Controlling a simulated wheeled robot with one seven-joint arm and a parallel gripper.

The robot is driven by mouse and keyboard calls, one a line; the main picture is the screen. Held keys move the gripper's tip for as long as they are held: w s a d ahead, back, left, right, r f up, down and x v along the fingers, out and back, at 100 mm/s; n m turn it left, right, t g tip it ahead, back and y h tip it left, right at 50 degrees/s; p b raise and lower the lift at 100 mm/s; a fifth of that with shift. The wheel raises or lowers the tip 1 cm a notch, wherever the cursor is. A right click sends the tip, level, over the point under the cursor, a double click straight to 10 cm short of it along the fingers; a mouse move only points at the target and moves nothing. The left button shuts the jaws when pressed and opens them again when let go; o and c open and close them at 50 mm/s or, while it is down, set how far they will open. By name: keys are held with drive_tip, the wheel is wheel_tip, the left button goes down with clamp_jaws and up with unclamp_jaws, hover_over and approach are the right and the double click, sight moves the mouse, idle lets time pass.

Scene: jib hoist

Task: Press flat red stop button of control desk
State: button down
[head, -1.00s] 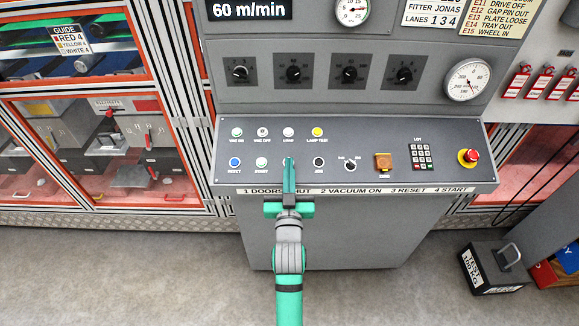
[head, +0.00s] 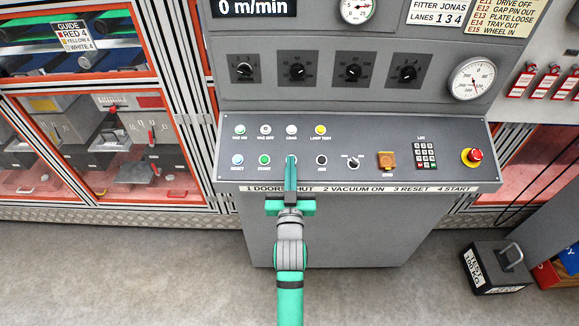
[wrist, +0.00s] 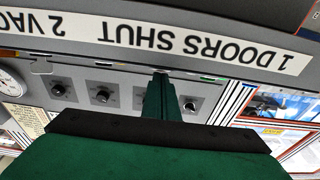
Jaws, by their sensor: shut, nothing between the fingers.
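The control desk (head: 372,138) stands in front of me with its sloped panel of buttons. My gripper (head: 291,165) is shut and empty, its green fingers pointing at the lower button row. The fingertips cover the spot between the green START button (head: 264,160) and the black JOG button (head: 321,160). The flat red stop button is not visible; it appears hidden behind the fingertips. Whether they touch it I cannot tell. In the wrist view the fingers (wrist: 161,97) reach past the upside-down label strip (wrist: 215,48) to the panel.
A red mushroom button (head: 473,156) on yellow is at the panel's right. An orange switch (head: 387,161) and keypad (head: 425,155) lie left of it. The display (head: 254,8) reads 0 m/min. A black test weight (head: 497,266) is on the floor at right.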

drive_tip(key=s+r, duration=0.1)
drive_tip(key=r, duration=0.1)
drive_tip(key=shift+s+d+r, duration=0.3)
drive_tip(key=shift+s+r, duration=0.05)
drive_tip(key=shift+s, duration=0.05)
drive_tip(key=s+f, duration=0.1)
drive_tip(key=s, duration=0.8)
drive_tip(key=shift+s+a, duration=0.3)
drive_tip(key=shift+a, duration=0.1)
drive_tip(key=shift+f, duration=0.1)
drive_tip(key=shift+w, duration=0.1)
drive_tip(key=s+f+g, duration=0.1)
drive_tip(key=s+f, duration=0.3)
drive_tip(key=s, duration=0.8)
drive_tip(key=s+f+g, duration=0.2)
drive_tip(key=s+f, duration=0.3)
drive_tip(key=s, duration=0.6)
drive_tip(key=s+f+g, duration=0.1)
drive_tip(key=s+f, duration=0.3)
drive_tip(key=s, duration=0.8)
drive_tip(key=shift+s+f, duration=0.3)
drive_tip(key=shift+f, duration=0.1)
